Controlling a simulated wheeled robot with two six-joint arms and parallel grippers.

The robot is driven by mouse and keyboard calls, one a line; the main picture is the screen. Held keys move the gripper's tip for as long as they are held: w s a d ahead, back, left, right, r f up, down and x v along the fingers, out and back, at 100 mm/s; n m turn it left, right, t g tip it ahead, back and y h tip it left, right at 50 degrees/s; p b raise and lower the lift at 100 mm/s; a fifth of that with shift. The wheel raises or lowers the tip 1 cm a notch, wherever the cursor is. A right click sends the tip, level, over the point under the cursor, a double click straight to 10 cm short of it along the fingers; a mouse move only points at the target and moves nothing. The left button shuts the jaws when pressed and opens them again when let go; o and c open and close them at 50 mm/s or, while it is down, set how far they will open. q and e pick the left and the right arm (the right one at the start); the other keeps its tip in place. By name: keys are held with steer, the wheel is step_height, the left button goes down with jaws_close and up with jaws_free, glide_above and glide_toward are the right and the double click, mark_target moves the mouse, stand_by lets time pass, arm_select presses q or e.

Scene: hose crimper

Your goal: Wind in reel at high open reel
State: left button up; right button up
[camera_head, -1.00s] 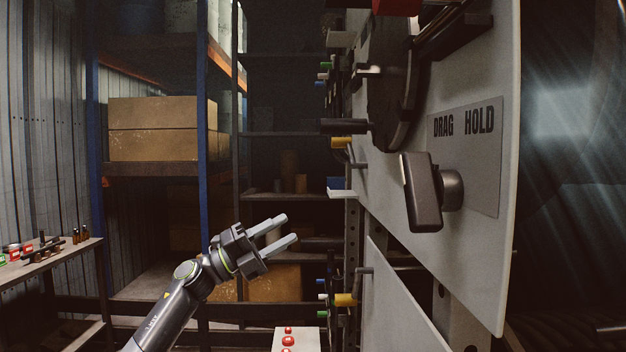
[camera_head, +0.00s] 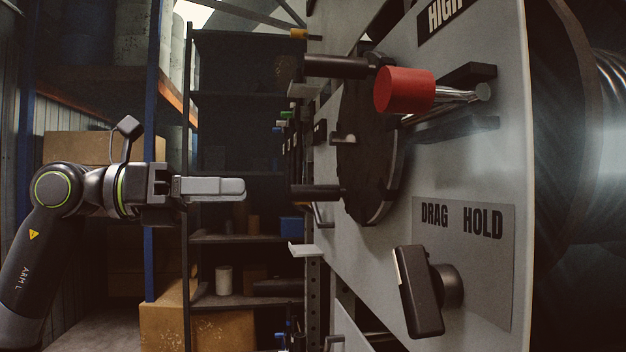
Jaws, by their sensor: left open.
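The high reel's panel (camera_head: 460,160) is a pale upright plate on the right, with a "HIGH" label (camera_head: 446,18) at its top. A dark crank wheel (camera_head: 375,160) stands edge-on at its left, with dark handles (camera_head: 335,66) sticking out to the left. A red cylindrical knob (camera_head: 404,90) on a metal rod sits beside the wheel. Below is a black rotary knob (camera_head: 420,292) under the words "DRAG" and "HOLD". My left gripper (camera_head: 242,189) is open and empty, left of the wheel and apart from it; its fingers overlap in this view. My right gripper is out of view.
A dark shelf rack (camera_head: 245,239) with small containers stands behind. Cardboard boxes (camera_head: 90,147) sit on shelving at left. The dark reel drum (camera_head: 590,120) is behind the panel at right. Free air lies between my left gripper and the wheel.

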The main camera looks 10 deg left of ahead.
mark_target(338, 190)
arm_select(q)
steer(key=p+x, duration=0.4)
steer(key=x, duration=0.8)
steer(key=shift+a, duration=0.1)
steer(key=shift+c, duration=0.3)
jaws_close()
